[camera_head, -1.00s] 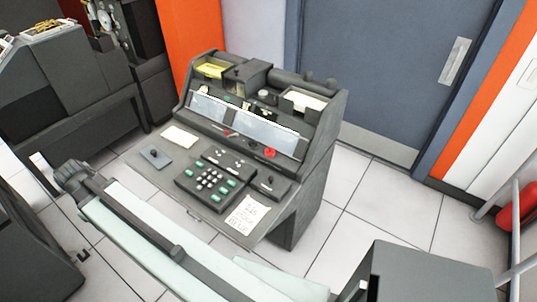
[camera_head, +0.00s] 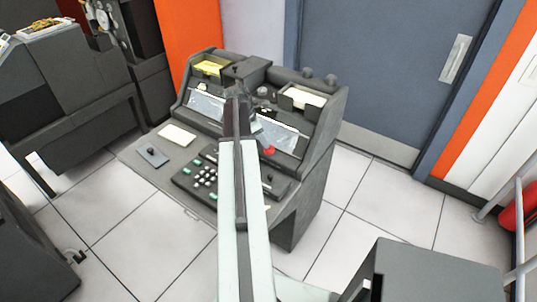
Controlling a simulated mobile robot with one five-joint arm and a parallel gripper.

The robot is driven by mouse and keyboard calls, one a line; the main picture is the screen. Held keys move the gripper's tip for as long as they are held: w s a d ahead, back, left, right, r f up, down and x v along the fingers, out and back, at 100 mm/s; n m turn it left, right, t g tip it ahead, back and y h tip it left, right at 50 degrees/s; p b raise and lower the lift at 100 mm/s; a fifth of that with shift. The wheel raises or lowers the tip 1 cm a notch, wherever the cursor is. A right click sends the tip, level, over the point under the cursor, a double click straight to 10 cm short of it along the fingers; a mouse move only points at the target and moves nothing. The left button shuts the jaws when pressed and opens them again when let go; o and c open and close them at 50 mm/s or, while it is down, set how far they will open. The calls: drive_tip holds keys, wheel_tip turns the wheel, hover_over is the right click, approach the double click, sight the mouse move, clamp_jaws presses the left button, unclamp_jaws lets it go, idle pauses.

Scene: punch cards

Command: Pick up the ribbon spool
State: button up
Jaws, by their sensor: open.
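I cannot single out the ribbon spool for certain. A small round grey piece (camera_head: 264,92) sits on the upper ledge of the grey punch-card machine (camera_head: 310,160), just right of my gripper, and may be it. My gripper (camera_head: 237,88) is at the far end of my raised arm, over the machine's upper middle. Its fingers are small and dark against the dark machine; it is open. Nothing shows held in it. My arm hides the middle of the machine's window panel and part of the desk.
The machine's desk holds a keypad (camera_head: 200,176), a white card (camera_head: 177,135) and a grey plate (camera_head: 153,156). A yellow-lined tray (camera_head: 210,68) and a tray of white cards (camera_head: 302,97) are on top. Another machine (camera_head: 70,110) stands left.

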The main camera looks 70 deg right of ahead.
sight(269, 150)
drive_tip(key=b+x, duration=0.4)
drive_tip(key=x, duration=0.2)
drive_tip(key=shift+d+f+b, duration=0.1)
drive_tip(key=shift+b, duration=0.3)
drive_tip(key=shift+w, duration=0.1)
drive_tip(key=c, duration=1)
